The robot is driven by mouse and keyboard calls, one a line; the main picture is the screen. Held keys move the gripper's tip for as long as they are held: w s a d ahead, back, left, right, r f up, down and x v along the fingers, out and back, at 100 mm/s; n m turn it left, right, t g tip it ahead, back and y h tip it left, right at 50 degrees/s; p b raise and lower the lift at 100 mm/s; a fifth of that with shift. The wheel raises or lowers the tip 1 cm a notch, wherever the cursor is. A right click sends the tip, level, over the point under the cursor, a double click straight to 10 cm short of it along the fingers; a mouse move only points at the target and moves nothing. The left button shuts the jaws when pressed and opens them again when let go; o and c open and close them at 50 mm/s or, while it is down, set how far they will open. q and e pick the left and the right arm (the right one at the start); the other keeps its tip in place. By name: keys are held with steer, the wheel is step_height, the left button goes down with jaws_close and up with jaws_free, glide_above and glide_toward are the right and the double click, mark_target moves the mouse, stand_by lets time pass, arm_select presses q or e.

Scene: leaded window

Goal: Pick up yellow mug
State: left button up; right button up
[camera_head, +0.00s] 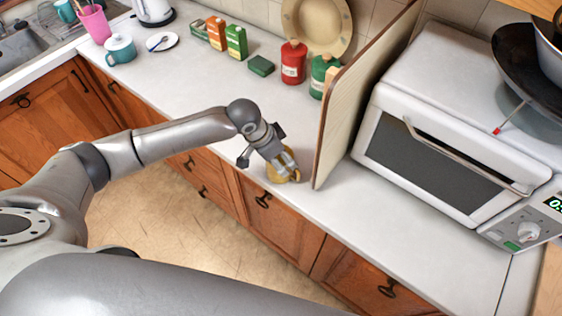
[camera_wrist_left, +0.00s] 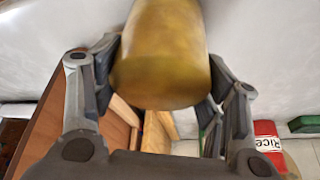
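The yellow mug (camera_head: 272,174) is at the counter's front edge in the head view, partly hidden by my left gripper (camera_head: 287,166). In the left wrist view the mug (camera_wrist_left: 160,55) fills the space between the two fingers of my left gripper (camera_wrist_left: 162,80). The fingers are against its two sides, so the gripper looks shut on it. The mug's top end runs out of that view. I cannot tell whether the mug touches the counter. My right gripper is not in view.
An upright board (camera_head: 350,100) stands close to the right of the mug. A white toaster oven (camera_head: 440,130) is beyond it. Red (camera_head: 293,63) and green (camera_head: 320,78) canisters stand at the back. The white counter (camera_head: 190,85) is clear to the left of the gripper.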

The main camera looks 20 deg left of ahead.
arm_select(q)
steer(key=c, duration=0.4)
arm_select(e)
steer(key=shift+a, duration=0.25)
